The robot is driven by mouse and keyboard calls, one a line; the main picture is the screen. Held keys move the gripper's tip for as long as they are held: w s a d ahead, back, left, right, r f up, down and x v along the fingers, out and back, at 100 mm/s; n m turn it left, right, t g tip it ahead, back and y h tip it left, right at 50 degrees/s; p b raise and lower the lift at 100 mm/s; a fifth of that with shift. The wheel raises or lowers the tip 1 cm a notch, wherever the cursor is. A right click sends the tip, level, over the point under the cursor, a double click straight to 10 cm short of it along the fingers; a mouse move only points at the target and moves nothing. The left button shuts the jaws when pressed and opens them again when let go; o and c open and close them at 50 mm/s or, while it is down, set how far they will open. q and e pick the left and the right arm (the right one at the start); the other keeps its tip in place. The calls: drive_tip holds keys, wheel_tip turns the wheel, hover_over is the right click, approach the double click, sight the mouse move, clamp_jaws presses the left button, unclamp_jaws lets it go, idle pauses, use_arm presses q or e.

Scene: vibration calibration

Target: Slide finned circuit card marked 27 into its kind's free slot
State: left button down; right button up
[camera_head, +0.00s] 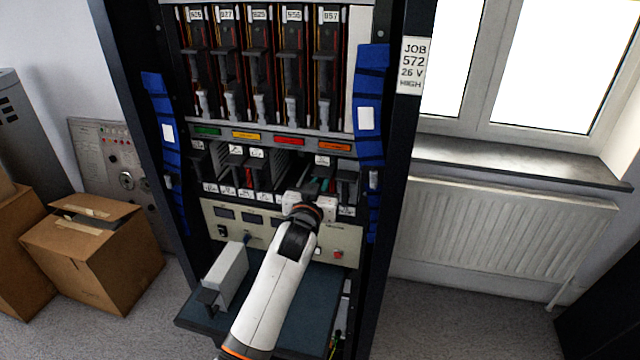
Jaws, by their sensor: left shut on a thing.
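My left gripper (309,198) is at the front of the lower card cage (345,147), toward its right side. It is shut on a circuit card, mostly hidden by the gripper and wrist. A teal strip (323,185) shows just beyond the gripper, between the cage's cards; I cannot tell whether it belongs to the held card. I cannot read a 27 on the held card or see how deep it sits. Several dark-handled cards (236,170) with white labels stand in the cage. My right gripper is not in view.
A grey boxed module with a dark handle (225,278) stands on the blue-grey pull-out shelf (300,325) below. A cream instrument panel (345,238) lies under the cage. Cardboard boxes (95,250) stand left, a radiator (500,235) right.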

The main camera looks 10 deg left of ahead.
use_arm(q)
drive_tip(key=shift+r, duration=0.15)
drive_tip(key=c, duration=1.3)
unclamp_jaws()
drive_tip(key=shift+w, duration=0.15)
drive_tip(key=shift+f+b, duration=0.35)
drive_tip(key=shift+f, duration=0.4)
drive_tip(key=shift+s+a+p, duration=0.1)
drive_tip(key=shift+s+p, duration=1.35)
drive_tip(key=shift+s, duration=1.15)
